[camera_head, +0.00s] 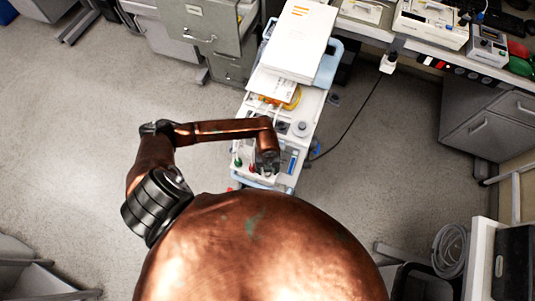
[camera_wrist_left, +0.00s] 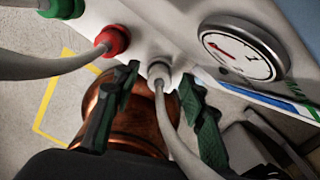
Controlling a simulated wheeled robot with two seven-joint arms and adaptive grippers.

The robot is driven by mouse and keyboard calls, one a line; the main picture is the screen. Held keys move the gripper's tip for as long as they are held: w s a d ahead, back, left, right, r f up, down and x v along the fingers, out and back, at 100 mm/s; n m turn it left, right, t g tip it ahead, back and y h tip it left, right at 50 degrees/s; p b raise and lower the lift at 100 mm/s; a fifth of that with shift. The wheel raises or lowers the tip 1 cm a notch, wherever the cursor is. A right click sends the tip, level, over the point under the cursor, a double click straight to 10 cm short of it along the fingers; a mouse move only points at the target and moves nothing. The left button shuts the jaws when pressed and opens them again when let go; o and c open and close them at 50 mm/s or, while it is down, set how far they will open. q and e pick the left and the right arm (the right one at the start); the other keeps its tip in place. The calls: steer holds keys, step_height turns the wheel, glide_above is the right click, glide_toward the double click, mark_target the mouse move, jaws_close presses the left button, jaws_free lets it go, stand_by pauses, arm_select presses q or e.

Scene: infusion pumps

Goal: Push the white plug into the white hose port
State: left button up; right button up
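The white plug (camera_wrist_left: 159,72) shows in the left wrist view at the edge of the pump's white panel (camera_wrist_left: 165,25), with a pale hose (camera_wrist_left: 170,130) running down from it. The plug covers the white port, so I cannot tell how deep it sits. My left gripper (camera_wrist_left: 161,76) is open, with one dark green finger on each side of the plug and visible gaps between. In the head view my left gripper (camera_head: 266,161) is over the near end of the white equipment cart (camera_head: 308,108). My right gripper is not in view.
Beside the white plug are a red connector (camera_wrist_left: 113,40) and a green connector (camera_wrist_left: 64,8), both with hoses. A round gauge (camera_wrist_left: 240,52) is to the right. White boxes (camera_head: 298,40) stand on the cart's far end. Open floor (camera_head: 80,110) lies left of the cart.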

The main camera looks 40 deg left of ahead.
arm_select(q)
step_height(320, 180, up, 12)
stand_by(0.6)
